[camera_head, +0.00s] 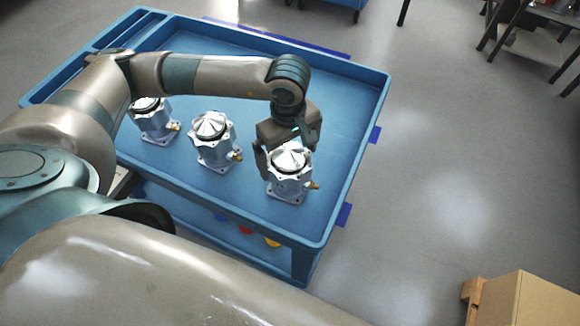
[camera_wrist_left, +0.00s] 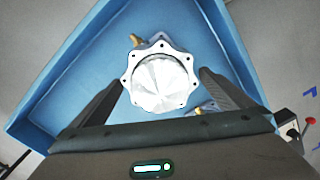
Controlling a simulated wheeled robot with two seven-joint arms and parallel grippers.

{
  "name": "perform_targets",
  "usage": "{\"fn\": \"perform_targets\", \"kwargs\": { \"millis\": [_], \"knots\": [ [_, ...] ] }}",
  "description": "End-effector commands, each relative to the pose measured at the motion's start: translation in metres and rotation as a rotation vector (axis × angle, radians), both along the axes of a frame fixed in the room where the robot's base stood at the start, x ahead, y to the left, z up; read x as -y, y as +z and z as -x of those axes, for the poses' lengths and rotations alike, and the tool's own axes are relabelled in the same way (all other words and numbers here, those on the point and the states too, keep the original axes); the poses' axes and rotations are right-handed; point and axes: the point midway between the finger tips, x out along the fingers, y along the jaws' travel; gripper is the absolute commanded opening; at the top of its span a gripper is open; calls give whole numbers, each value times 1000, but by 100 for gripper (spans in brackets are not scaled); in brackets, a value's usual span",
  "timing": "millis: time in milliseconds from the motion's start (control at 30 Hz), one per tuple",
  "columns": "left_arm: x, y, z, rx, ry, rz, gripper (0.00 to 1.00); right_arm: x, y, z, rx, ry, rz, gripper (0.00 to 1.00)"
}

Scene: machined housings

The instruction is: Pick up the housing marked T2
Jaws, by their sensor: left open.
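Three silver machined housings with conical tops and small brass fittings stand upright in a row on a blue cart: a left one (camera_head: 152,120), a middle one (camera_head: 214,140) and a right one (camera_head: 289,178). No T2 mark is readable on any of them. My left gripper (camera_head: 287,149) is open, over the top of the right housing. In the left wrist view this housing's scalloped flange (camera_wrist_left: 160,80) lies between the two open fingers, with gaps at both sides. Part of another housing (camera_wrist_left: 204,108) shows low behind the finger at right. My right gripper is not in view.
The blue cart (camera_head: 345,165) has a raised rim and a lower shelf. Its top is clear to the right of and behind the right housing. A cardboard box (camera_head: 540,300) is on the floor at lower right. My left arm crosses above the other housings.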

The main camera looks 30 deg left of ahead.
Motion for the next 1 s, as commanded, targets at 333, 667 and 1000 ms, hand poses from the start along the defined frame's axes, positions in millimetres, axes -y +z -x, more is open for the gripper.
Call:
{"fn": "perform_targets", "kwargs": {
  "millis": [333,667,1000],
  "knots": [
    [0,1,0,0,0,0,81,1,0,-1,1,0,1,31],
    [0,2,-1,4,0,2,26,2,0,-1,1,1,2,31],
    [0,7,-2,5,0,1,26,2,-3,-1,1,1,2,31]
  ]
}}
